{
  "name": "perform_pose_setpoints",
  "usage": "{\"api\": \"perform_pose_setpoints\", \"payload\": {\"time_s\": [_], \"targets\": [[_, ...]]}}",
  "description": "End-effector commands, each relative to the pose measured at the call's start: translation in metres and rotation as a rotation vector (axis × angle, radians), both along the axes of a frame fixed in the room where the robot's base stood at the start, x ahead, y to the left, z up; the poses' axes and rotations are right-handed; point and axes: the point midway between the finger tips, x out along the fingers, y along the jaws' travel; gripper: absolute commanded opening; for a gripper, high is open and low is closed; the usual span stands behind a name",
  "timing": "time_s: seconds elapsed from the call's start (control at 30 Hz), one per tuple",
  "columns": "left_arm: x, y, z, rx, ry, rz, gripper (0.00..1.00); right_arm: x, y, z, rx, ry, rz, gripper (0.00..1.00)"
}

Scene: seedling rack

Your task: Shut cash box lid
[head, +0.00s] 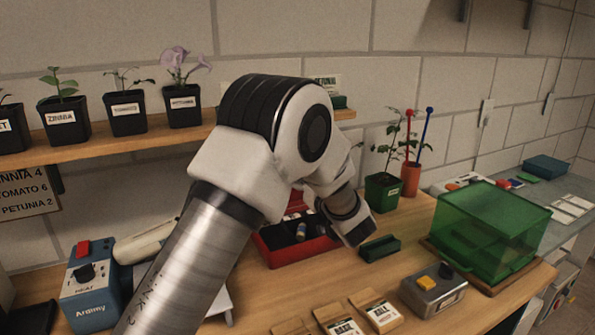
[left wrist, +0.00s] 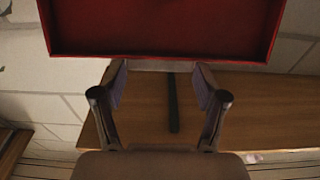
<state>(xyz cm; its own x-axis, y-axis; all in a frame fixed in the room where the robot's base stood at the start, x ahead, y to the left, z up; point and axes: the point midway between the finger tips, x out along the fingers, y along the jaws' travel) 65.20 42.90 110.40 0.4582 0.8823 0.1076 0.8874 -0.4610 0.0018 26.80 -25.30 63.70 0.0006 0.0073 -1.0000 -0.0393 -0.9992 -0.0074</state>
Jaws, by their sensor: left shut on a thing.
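The red cash box (head: 285,252) sits on the bench in the head view, partly behind my left arm. Its lid (head: 297,200) stands raised at the back, mostly hidden by the arm. A dark cylinder and other small items lie inside the box. In the left wrist view the red lid (left wrist: 160,30) fills the top, its rim edge at the fingertips. My right gripper is not in view.
A green clear box (head: 490,232) stands at the right. A grey device with a yellow button (head: 432,290) and seed packets are in front. A small green tray (head: 380,248) is right of the cash box. A blue device (head: 90,295) stands left. Potted seedlings line the shelf (head: 150,140).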

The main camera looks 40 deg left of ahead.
Motion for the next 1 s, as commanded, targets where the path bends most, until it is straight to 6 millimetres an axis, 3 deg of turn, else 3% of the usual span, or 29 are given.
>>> {"api": "perform_pose_setpoints", "payload": {"time_s": [0.53, 0.57, 0.6, 0.63, 1.0], "targets": [[-0.0030, -0.0044, -0.0070, -0.007, 0.009, 0.002, 0.10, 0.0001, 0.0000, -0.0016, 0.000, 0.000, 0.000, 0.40], [-0.0030, -0.0044, -0.0070, -0.007, 0.009, 0.002, 0.79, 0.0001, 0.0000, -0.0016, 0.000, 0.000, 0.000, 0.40], [-0.0030, -0.0044, -0.0070, -0.007, 0.009, 0.002, 0.93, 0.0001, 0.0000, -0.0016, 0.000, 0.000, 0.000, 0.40], [-0.0030, -0.0044, -0.0068, -0.006, 0.008, 0.002, 0.98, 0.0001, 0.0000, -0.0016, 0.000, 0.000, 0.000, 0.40], [-0.0038, -0.0073, -0.0048, -0.003, 0.005, 0.000, 0.98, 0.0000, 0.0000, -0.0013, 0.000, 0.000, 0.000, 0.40]]}}
